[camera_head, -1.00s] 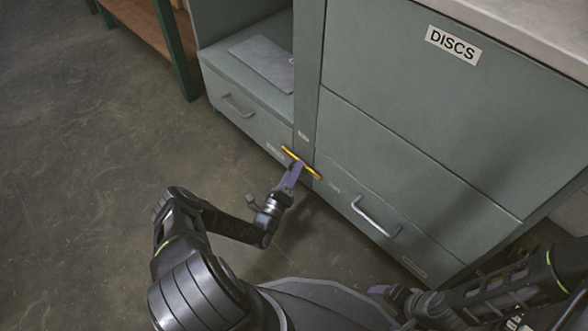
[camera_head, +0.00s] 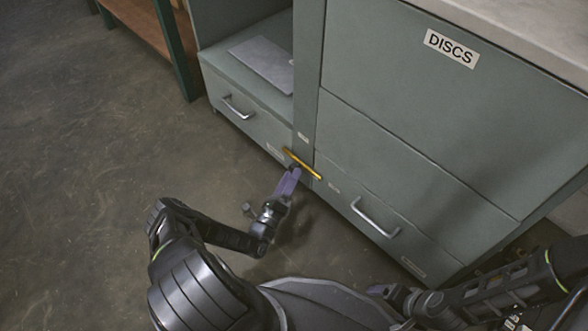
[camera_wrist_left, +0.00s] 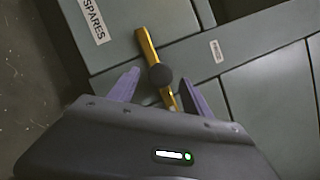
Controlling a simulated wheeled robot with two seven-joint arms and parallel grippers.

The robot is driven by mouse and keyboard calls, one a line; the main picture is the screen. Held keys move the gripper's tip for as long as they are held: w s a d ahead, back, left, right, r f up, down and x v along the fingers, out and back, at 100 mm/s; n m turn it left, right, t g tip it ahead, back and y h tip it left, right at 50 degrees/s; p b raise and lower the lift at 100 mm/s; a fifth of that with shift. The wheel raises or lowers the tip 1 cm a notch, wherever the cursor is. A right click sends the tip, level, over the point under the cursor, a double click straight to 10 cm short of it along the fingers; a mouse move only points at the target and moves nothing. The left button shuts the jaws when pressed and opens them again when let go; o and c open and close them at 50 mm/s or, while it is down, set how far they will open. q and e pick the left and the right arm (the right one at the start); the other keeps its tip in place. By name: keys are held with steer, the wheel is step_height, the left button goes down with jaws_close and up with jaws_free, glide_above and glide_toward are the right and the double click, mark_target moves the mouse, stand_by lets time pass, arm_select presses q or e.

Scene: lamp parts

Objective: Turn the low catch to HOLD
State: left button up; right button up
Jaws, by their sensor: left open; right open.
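The low catch (camera_head: 302,163) is a yellow bar on the upright post between the two lower drawers. It slants down to the right in the head view. In the left wrist view the yellow bar (camera_wrist_left: 147,45) has a round dark knob (camera_wrist_left: 160,76) at its middle. My left gripper (camera_head: 293,172) is open, its purple fingers pointing at the catch. In the left wrist view the fingers lie on either side of the bar's lower part; contact cannot be told. My right gripper (camera_head: 382,291) is low in the head view, away from the catch, largely hidden.
A left drawer handle (camera_head: 238,107) and a right drawer handle (camera_head: 375,217) stick out from the cabinet front. A SPARES label (camera_wrist_left: 94,20) and a small unreadable label (camera_wrist_left: 217,51) flank the catch. A DISCS label (camera_head: 452,48) is higher up. Open floor lies left.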

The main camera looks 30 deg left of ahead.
arm_select(q)
steer(key=v, duration=0.4)
steer(key=shift+s+p, duration=0.25)
steer(key=shift+p, duration=0.1)
